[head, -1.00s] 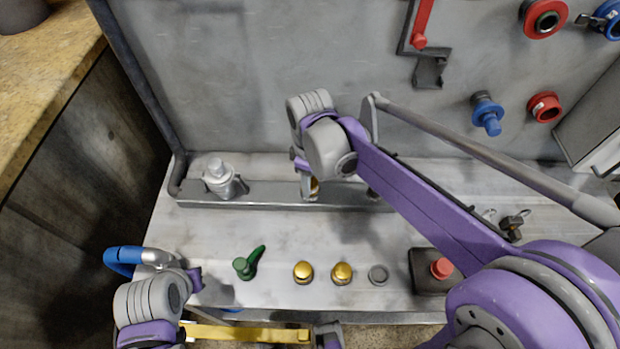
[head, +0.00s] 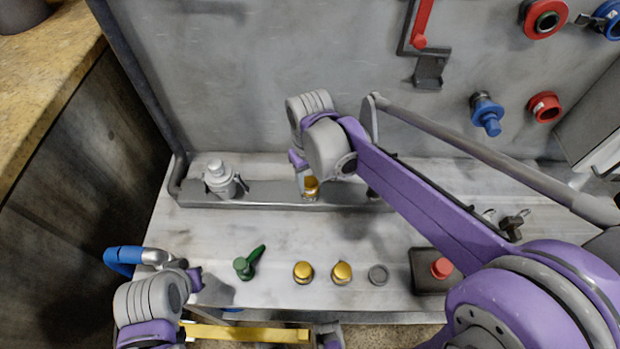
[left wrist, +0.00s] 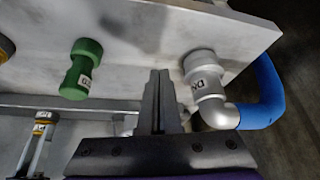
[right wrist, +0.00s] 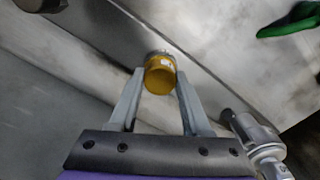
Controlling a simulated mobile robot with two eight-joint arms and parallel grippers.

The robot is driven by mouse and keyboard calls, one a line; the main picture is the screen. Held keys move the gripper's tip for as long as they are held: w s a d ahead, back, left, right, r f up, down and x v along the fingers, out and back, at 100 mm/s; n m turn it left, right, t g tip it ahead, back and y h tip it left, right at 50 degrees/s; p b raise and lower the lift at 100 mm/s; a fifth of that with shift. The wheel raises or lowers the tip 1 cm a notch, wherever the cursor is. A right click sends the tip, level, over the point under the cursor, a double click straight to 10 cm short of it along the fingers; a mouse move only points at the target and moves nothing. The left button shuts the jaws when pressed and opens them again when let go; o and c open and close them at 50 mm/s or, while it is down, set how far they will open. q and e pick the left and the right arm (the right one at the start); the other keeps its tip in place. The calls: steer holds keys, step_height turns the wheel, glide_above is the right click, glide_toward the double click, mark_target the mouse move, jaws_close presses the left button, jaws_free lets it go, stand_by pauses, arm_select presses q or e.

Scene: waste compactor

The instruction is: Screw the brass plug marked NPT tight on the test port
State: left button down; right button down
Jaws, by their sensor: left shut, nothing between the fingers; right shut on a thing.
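A brass plug (head: 311,187) is at the grey bar along the back of the bench. My right gripper (right wrist: 161,75) is shut on it, one finger on each side. In the right wrist view the plug (right wrist: 160,78) has a small pale label that I cannot read. A bit of grey port (right wrist: 155,53) shows at its far end; I cannot tell how far the plug is screwed on. My left gripper (left wrist: 160,75) is shut and empty, near the bench's front edge at left, beside a pipe elbow with a blue hose.
Two brass caps (head: 303,272) (head: 341,272), a grey ring (head: 378,275) and a green-handled valve (head: 247,264) line the bench front. A red button (head: 441,268) sits at right. A silver fitting (head: 220,178) stands on the bar at left. The mid-bench is clear.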

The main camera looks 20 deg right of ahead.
stand_by(0.3)
steer(key=m, duration=0.5)
steer(key=shift+c, duration=1.4)
jaws_free()
steer(key=shift+c, duration=0.4)
